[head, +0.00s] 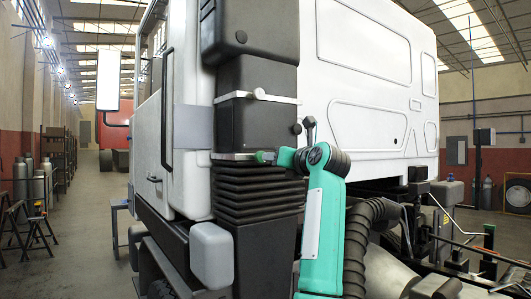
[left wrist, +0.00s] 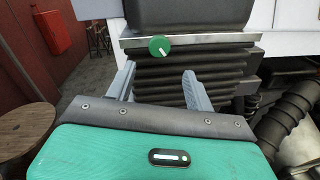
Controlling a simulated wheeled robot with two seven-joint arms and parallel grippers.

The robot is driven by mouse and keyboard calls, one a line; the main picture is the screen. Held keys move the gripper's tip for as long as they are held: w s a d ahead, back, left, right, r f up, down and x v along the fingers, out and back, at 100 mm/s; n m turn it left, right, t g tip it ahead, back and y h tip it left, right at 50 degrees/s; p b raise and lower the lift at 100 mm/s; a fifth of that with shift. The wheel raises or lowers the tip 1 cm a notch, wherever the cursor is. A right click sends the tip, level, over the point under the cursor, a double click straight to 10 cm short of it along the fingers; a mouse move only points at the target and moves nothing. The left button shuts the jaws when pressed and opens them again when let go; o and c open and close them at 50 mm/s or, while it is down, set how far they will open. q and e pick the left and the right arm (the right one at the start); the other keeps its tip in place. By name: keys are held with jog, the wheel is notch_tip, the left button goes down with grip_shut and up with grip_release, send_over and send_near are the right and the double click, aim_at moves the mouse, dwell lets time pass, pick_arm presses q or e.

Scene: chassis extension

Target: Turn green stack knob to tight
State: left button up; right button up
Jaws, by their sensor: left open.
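The green knob (left wrist: 160,47) is round, with a white pointer mark aimed to the lower right. It sits on a thin grey metal strip (left wrist: 220,40) above the black ribbed part of the stack (left wrist: 215,75). My left gripper (left wrist: 159,68) is open and empty. In the left wrist view its two grey fingers point towards the stack, with the knob beyond and above their tips, apart from them. In the head view a small green patch shows at the strip by my teal arm; the fingers cannot be made out there. My right gripper is not in view.
The white truck cab (head: 365,50) stands behind and beside the black stack (head: 262,245). A ribbed black hose (head: 368,225) and chassis parts crowd the right.

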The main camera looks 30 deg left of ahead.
aim_at(259, 157)
pick_arm(q)
jog(key=p+x, duration=0.4)
jog(key=x, duration=0.5)
jog(key=shift+a, duration=0.1)
jog(key=shift+c, duration=0.2)
jog(key=c, duration=0.9)
